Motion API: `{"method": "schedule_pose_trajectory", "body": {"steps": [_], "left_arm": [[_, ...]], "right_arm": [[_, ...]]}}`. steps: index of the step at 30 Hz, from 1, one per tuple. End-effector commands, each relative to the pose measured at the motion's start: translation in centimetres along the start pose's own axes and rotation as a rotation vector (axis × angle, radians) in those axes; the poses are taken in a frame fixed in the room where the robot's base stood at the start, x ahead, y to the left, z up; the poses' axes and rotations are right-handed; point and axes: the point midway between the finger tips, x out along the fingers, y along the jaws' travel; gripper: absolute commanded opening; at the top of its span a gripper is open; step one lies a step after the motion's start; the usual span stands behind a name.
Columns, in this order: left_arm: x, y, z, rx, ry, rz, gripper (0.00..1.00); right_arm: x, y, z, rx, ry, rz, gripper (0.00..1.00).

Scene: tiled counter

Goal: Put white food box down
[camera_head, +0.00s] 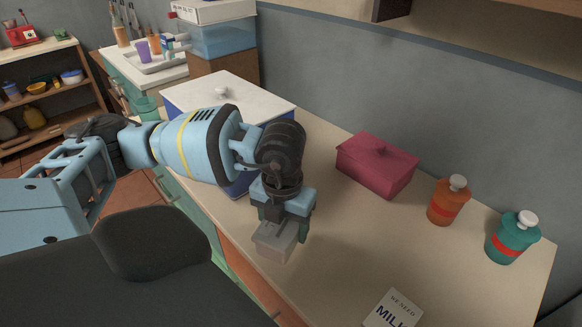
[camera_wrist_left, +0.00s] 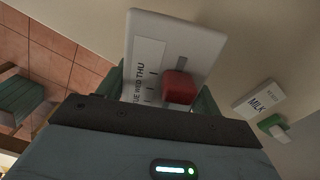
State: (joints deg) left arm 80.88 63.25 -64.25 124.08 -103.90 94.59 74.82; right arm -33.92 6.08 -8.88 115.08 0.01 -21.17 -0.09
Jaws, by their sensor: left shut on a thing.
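My left gripper (camera_head: 285,222) points down over the front part of the counter (camera_head: 335,270). It is shut on the white food box (camera_head: 273,243), a small pale box hanging below the fingers. In the left wrist view the white food box (camera_wrist_left: 198,42) shows a label with day letters and a red slider-like piece (camera_wrist_left: 179,88). The gripper covers part of the box. I cannot tell whether its underside touches the counter. My right gripper is in neither view.
A red lidded box (camera_head: 377,165), an orange bottle (camera_head: 447,203) and a teal bottle (camera_head: 512,240) stand to the right. A milk note (camera_head: 392,312) lies at the front. A white-topped blue box (camera_head: 285,103) stands behind my arm. The counter's middle is clear.

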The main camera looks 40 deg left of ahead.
Motion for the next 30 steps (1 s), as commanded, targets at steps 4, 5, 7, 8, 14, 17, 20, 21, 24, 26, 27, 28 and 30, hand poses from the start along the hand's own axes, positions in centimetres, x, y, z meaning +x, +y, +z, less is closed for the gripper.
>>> {"method": "schedule_pose_trajectory", "body": {"steps": [4, 5, 7, 8, 14, 17, 20, 21, 24, 26, 27, 28, 30], "left_arm": [[-0.1, 0.0, 0.1, -0.007, -0.002, -0.001, 0.39], [-0.1, 0.0, 0.2, -0.007, -0.002, -0.001, 0.39], [0.0, 0.0, 0.8, -0.009, -0.002, -0.001, 0.39], [0.0, 0.0, 1.2, -0.009, -0.003, -0.002, 0.39], [0.3, 0.3, 5.1, -0.009, -0.003, -0.002, 0.39], [0.5, 0.5, 7.0, -0.009, -0.002, -0.001, 0.39], [0.7, 0.6, 8.9, -0.008, -0.003, -0.002, 0.39], [0.8, 0.6, 9.6, -0.008, -0.002, -0.002, 0.39], [1.0, 0.8, 11.4, -0.008, -0.002, -0.002, 0.39], [1.1, 0.8, 12.4, -0.007, -0.001, -0.002, 0.39], [1.2, 0.9, 13.1, -0.006, -0.001, -0.001, 0.39], [1.2, 0.9, 13.5, -0.007, -0.001, -0.001, 0.39], [1.3, 1.0, 14.5, -0.006, -0.001, -0.001, 0.39]], "right_arm": [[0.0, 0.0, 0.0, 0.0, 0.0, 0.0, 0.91], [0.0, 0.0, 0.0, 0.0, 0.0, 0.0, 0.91], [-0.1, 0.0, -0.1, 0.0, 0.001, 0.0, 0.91], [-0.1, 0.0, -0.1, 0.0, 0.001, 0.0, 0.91], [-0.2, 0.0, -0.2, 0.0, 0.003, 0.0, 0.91], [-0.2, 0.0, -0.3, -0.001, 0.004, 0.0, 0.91], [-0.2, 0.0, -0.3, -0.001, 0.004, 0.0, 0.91], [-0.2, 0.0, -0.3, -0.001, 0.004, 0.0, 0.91], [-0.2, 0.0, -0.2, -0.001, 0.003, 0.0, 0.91], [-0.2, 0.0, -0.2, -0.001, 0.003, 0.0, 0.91], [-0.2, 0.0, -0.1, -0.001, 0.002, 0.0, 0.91], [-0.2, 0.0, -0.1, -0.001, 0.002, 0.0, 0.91], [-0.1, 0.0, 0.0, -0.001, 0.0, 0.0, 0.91]]}}
